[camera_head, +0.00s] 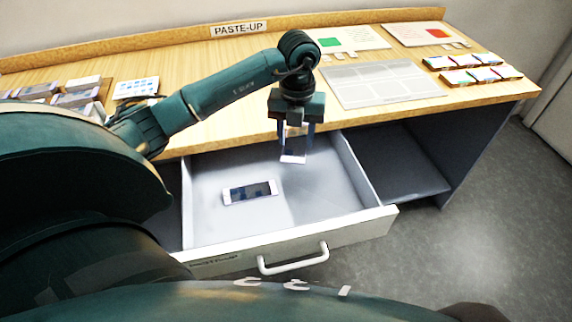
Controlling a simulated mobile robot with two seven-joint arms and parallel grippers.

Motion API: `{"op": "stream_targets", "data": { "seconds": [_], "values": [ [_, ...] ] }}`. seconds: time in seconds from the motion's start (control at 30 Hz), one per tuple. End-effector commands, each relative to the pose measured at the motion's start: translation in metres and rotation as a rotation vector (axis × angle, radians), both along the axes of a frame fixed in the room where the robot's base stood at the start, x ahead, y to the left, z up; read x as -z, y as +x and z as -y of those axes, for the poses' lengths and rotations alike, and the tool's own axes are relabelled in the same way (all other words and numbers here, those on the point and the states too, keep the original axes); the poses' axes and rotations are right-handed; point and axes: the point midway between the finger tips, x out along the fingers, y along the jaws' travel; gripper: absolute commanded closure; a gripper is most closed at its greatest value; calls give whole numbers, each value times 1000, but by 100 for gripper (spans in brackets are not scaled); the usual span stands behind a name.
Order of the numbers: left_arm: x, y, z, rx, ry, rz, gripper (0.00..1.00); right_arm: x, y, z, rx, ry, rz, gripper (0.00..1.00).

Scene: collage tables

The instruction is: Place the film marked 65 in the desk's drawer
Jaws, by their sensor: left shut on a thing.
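The desk's drawer (295,216) is pulled open below the desk top, with its white handle at the front. A small film piece with a pale border and dark middle (249,192) lies flat on the drawer floor, left of centre. My left gripper (294,150) points down over the back part of the drawer. It is shut on another film (293,157) with a pale border, held upright between the fingers. Any number on either film is too small to read. My right gripper is not in view.
The desk top (220,85) has a "PASTE-UP" sign (239,29) at the back. A grey grid sheet (380,83), cards with green and red squares, and several small boxes (480,75) lie at the right. Stacks (75,95) lie at the left. The drawer's right half is clear.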

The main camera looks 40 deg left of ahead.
Motion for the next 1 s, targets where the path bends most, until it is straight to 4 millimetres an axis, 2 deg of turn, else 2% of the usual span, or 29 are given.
{"op": "stream_targets", "data": {
  "seconds": [0.03, 0.2, 0.4, 0.67, 0.9, 1.0],
  "values": [
    [16, -2, 0, 1, 0, -7, 75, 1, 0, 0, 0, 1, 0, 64],
    [62, -2, 0, 1, 0, -7, 75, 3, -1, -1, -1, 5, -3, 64],
    [102, -1, 0, 3, 0, -4, 75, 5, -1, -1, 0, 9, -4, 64],
    [121, -1, 0, 5, 0, -1, 75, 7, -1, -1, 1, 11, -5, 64],
    [156, -1, 0, 5, 0, -2, 75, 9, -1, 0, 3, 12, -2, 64],
    [158, -1, 0, 4, 1, 0, 75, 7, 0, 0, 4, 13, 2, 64]
  ]
}}
